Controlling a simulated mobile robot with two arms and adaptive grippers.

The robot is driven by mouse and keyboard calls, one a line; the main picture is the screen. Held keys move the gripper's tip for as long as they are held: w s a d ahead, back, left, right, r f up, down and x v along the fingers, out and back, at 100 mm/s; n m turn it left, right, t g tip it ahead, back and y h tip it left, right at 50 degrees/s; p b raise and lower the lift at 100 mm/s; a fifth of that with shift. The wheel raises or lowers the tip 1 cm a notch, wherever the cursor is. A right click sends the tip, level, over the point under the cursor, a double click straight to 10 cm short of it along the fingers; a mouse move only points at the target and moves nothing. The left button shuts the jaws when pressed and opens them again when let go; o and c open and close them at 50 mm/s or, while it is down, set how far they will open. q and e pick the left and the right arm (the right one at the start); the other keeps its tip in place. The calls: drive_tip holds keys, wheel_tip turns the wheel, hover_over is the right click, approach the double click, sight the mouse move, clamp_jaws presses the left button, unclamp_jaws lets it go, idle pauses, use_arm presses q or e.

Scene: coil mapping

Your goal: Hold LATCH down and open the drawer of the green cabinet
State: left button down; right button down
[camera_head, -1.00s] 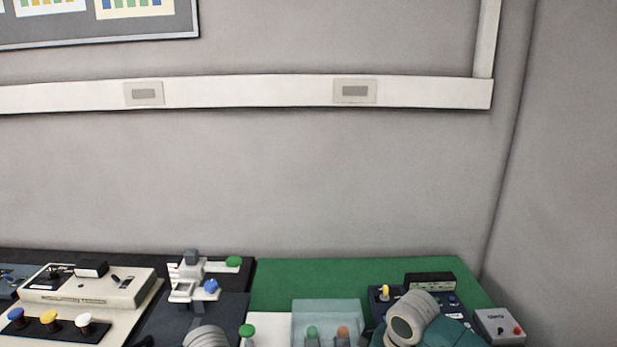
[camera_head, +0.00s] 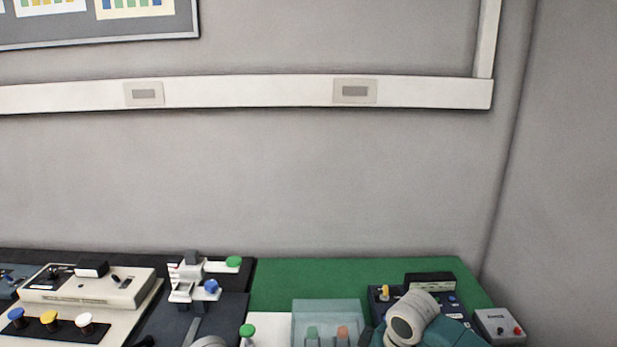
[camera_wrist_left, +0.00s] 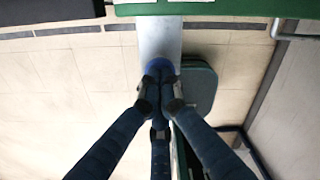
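In the left wrist view the dark fingers of my left gripper (camera_wrist_left: 160,88) come close together at a round blue part (camera_wrist_left: 160,63). This part lies at the end of a pale grey strip (camera_wrist_left: 160,35). The fingers hide much of it, and I cannot tell whether they grip it. A dark green rounded panel (camera_wrist_left: 202,90) is right beside the fingers; I cannot tell whether it belongs to the green cabinet. I cannot make out a drawer or a LATCH label. My right arm shows at the lower right of the head view, but its gripper does not.
The bench holds a beige device (camera_head: 88,287), white, yellow and blue knobs (camera_head: 50,322), a white fixture (camera_head: 190,283), a translucent box (camera_head: 328,312) and a grey box with a red button (camera_head: 497,325). The green mat (camera_head: 320,275) is bare at the back.

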idle(1.1)
drive_tip(key=c, duration=1.7)
unclamp_jaws()
